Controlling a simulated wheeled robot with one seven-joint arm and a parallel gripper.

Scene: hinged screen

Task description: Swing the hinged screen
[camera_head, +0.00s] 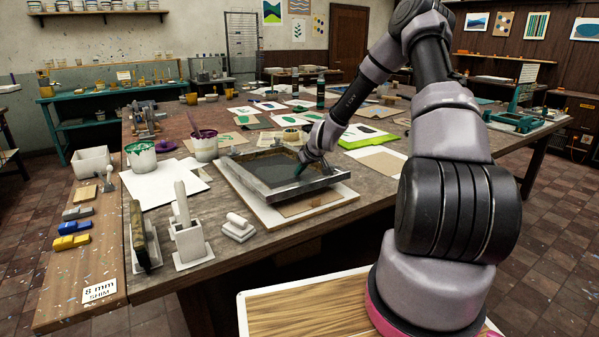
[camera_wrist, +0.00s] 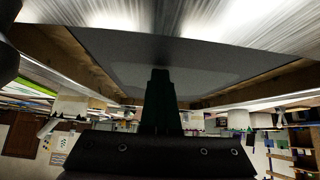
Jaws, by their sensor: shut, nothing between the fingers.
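The hinged screen (camera_head: 262,168) has a metal-edged frame and grey mesh. My gripper (camera_head: 299,166) is shut and empty, pointing down at the screen's right front part; contact is unclear. In the wrist view the closed dark green fingers (camera_wrist: 160,78) stand in front of the grey mesh (camera_wrist: 215,70), with wooden frame sides and a bright metal bar close by.
A squeegee (camera_head: 140,237), a white holder (camera_head: 190,243) and a white-handled block (camera_head: 238,228) stand in front left of the screen. Ink buckets (camera_head: 141,158) and paper sheets lie behind and to the left. Prints and bottles (camera_head: 320,91) cover the back of the table.

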